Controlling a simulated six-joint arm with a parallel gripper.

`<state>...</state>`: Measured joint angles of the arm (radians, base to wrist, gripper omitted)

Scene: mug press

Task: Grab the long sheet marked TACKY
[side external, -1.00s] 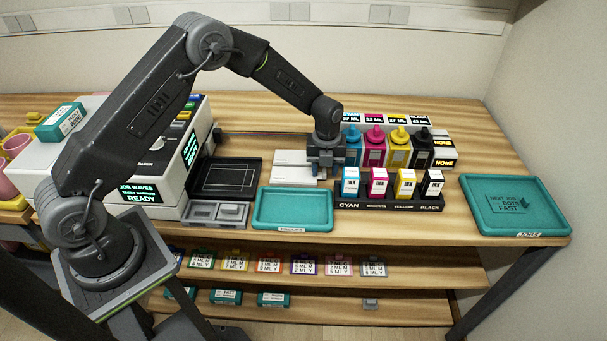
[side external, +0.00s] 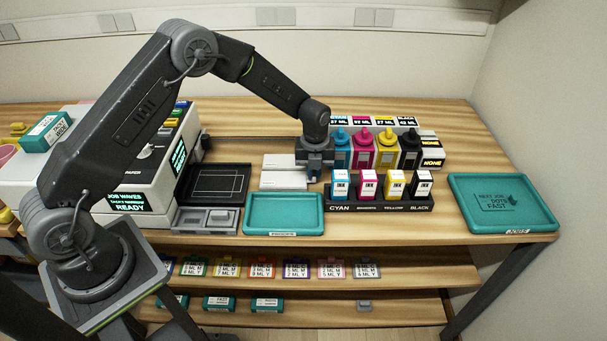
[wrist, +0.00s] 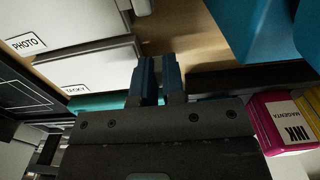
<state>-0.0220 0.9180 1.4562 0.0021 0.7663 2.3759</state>
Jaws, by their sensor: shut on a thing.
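The white sheet marked TACKY (wrist: 95,72) lies beside my gripper in the wrist view, its label near its front edge. In the side external view, the front white stack (side external: 280,181) is just left of my gripper (side external: 315,174); its label cannot be read there. My gripper's two dark blue fingers (wrist: 160,78) are at the right edge of the TACKY sheet in the wrist view. They are shut on it, though the contact itself is largely hidden.
A sheet marked PHOTO (wrist: 60,28) lies behind the TACKY one. Ink bottles (side external: 363,150) and an ink box rack (side external: 380,206) stand close on the right. A teal tray (side external: 284,232) is in front, and a black tray (side external: 183,200) is left.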

